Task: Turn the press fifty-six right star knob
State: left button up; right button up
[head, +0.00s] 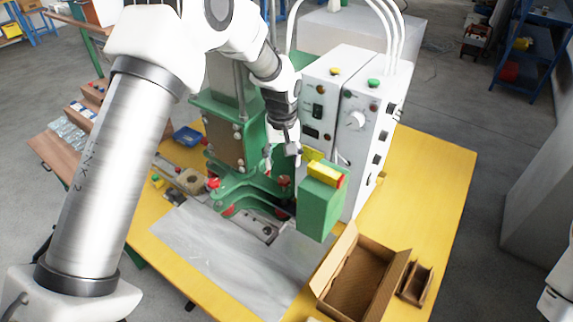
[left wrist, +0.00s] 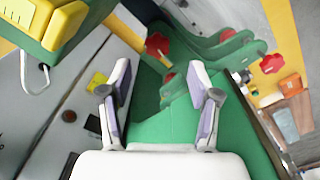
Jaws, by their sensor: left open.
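The green press (head: 235,140) stands on the yellow table with a red star knob on each side of its base. The right star knob (head: 284,181) is just below my left gripper (head: 282,157) in the head view. My left gripper is open and empty, pointing down. In the left wrist view the right star knob (left wrist: 157,45) appears beyond and between the open fingertips (left wrist: 160,80), apart from them. The left star knob (head: 214,184) is on the other side of the base and also shows in the left wrist view (left wrist: 272,63).
A green box with a yellow top (head: 322,200) stands close right of the gripper. Behind it is a white control cabinet (head: 350,125). An open cardboard box (head: 362,275) sits at the front right. A bare grey plate (head: 225,255) lies in front of the press.

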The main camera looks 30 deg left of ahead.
aim_at(284, 180)
pick_arm(q)
jog(key=f, duration=0.2)
jog(key=f+p, duration=0.1)
jog(key=f, duration=0.1)
jog(key=w+f+p, duration=0.1)
jog(key=f, duration=0.1)
jog(key=shift+d+f, duration=0.1)
jog(key=shift+f, duration=0.25)
jog(key=shift+s+r, duration=0.15)
jog(key=shift+s, duration=0.2)
jog(key=c, duration=1.1)
jog(key=shift+c, duration=0.2)
